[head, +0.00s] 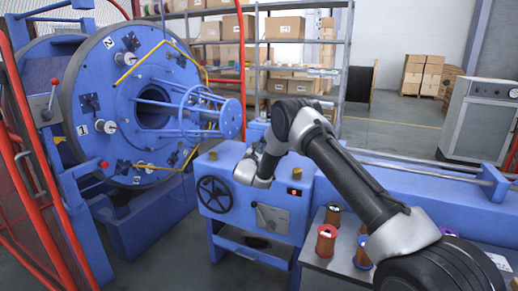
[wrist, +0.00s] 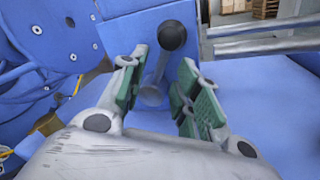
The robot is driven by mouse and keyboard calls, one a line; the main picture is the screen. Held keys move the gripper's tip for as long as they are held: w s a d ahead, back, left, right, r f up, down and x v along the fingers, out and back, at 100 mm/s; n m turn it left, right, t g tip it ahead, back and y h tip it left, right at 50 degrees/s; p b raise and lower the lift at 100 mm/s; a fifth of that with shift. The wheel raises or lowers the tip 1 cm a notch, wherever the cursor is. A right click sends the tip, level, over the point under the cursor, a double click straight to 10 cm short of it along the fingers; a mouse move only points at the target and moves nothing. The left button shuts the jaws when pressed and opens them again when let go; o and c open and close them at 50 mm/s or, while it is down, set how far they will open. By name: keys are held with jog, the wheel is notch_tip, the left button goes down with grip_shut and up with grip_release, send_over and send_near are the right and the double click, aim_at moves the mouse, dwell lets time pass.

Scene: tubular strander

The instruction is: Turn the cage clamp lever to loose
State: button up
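In the wrist view a lever with a round black knob (wrist: 172,36) and a grey rod (wrist: 158,72) stands between the fingers of my gripper (wrist: 164,64). The green-padded fingers are apart, one on each side of the rod, with visible gaps. The rod runs down to a round grey foot by the blue machine body. In the head view my arm's end is above the blue bench beside the cage, and the fingertips and this lever are hidden or too small to tell. I see no label marking loose.
The blue round cage (head: 130,100) stands at the left, with a red-knobbed lever (head: 53,90) beside it. A black handwheel (head: 214,194) and a grey-plate lever (head: 262,214) are on the bench front. Spools (head: 326,240) stand on a low table at the right.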

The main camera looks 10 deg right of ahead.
aim_at(260, 146)
jog(key=shift+x, duration=1.45)
grip_shut()
